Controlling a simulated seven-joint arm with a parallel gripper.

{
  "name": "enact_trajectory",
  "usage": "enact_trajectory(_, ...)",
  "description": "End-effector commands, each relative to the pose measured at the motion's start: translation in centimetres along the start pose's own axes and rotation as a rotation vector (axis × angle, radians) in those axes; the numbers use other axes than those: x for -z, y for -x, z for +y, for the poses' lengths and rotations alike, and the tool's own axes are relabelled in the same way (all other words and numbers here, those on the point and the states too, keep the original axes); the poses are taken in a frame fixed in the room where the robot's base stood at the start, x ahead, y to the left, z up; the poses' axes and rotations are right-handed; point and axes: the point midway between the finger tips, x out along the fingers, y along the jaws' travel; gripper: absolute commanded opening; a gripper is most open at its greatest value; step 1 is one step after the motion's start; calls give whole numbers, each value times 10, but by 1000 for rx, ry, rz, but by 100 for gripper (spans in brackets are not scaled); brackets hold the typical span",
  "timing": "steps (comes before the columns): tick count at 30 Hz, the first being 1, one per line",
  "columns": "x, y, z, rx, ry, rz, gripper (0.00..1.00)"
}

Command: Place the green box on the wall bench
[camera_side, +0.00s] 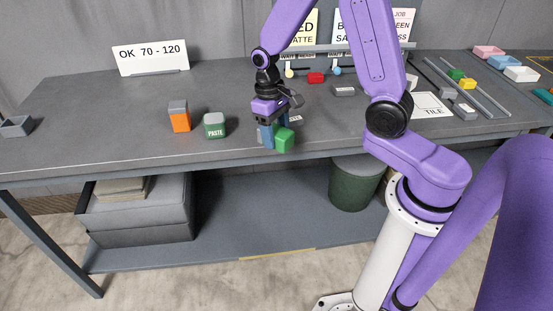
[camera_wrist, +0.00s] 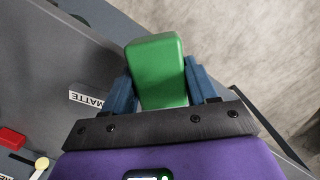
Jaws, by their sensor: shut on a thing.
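The green box (camera_side: 284,141) is between the blue fingers of my gripper (camera_side: 273,136), near the front edge of the bench. In the wrist view the green box (camera_wrist: 157,68) fills the gap between the two blue fingers of my gripper (camera_wrist: 160,90), which are shut on it. In the side view the fingers hide part of the box. I cannot tell whether its underside touches the bench. The grey wall bench (camera_side: 80,115) runs along the wall beneath it.
An orange and grey block (camera_side: 180,118) and a green PASTE container (camera_side: 214,126) stand left of my gripper. A red block (camera_side: 316,78) and a grey block (camera_side: 343,90) lie behind it. A green bin (camera_side: 354,185) stands below. The bench's left part is mostly clear.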

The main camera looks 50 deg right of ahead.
Motion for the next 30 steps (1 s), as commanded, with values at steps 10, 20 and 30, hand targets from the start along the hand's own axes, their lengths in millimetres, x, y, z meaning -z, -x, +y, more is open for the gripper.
enact_trajectory(10, 0, 0, 0, 0, 1, 0, 19)
enact_trajectory(20, 0, 0, 0, 0, 0, 0, 19)
enact_trajectory(30, -11, 14, 25, 2, 7, 6, 19)
